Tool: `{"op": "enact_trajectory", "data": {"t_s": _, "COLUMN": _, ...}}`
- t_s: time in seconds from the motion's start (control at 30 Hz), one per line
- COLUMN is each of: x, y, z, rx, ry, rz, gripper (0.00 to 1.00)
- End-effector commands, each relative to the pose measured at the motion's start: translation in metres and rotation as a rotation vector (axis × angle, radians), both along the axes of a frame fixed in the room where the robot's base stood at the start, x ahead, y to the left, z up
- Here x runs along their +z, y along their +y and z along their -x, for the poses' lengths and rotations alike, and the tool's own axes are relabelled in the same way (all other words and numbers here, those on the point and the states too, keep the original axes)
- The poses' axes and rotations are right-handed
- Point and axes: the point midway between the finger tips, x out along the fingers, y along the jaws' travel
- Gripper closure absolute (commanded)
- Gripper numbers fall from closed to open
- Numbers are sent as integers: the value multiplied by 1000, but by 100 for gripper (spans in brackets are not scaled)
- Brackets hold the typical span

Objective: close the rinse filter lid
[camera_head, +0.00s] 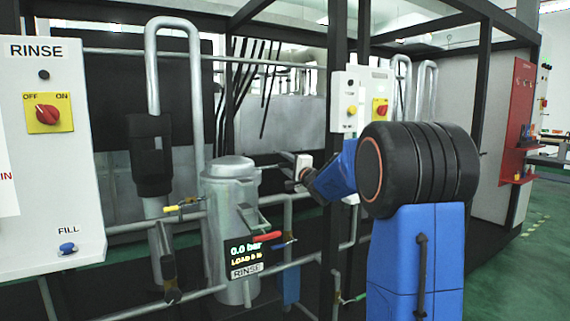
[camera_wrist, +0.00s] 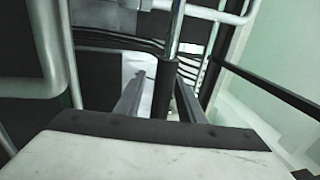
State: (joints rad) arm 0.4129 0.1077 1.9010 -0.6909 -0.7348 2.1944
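The rinse filter (camera_head: 228,215) is an upright grey metal cylinder left of centre in the head view. Its domed lid (camera_head: 229,167) looks seated on top; I cannot tell whether it is fully closed. My gripper (camera_head: 288,184) is just right of the filter top, with my blue and black arm behind it. In the wrist view my gripper (camera_wrist: 160,92) has its two dark fingers on either side of a dark sleeve (camera_wrist: 166,85) on a shiny rod (camera_wrist: 176,28). Whether the fingers press on the sleeve is unclear. The sleeve's link to the lid is not clear.
A display reading 0.0 bar (camera_head: 245,255) sits at the filter's front. Red (camera_head: 267,237) and yellow (camera_head: 172,208) valve handles stick out nearby. Grey pipes and black frame posts surround the filter. The RINSE panel (camera_head: 55,150) stands at left. Green floor is open at right.

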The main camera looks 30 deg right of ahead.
Motion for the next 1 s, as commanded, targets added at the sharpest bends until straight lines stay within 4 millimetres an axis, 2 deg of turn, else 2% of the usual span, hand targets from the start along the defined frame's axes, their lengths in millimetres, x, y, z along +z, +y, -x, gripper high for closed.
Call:
{"op": "enact_trajectory", "data": {"t_s": 0.17, "x": -1, "y": -1, "z": 11, "rx": -1, "ry": 0, "rz": 0, "gripper": 64}}
{"op": "enact_trajectory", "data": {"t_s": 0.27, "x": -3, "y": -1, "z": 26, "rx": -1, "ry": -1, "rz": 0, "gripper": 64}}
{"op": "enact_trajectory", "data": {"t_s": 0.8, "x": -20, "y": -5, "z": 131, "rx": -2, "ry": -1, "rz": 1, "gripper": 64}}
{"op": "enact_trajectory", "data": {"t_s": 1.0, "x": -25, "y": -6, "z": 159, "rx": -2, "ry": 0, "rz": 0, "gripper": 64}}
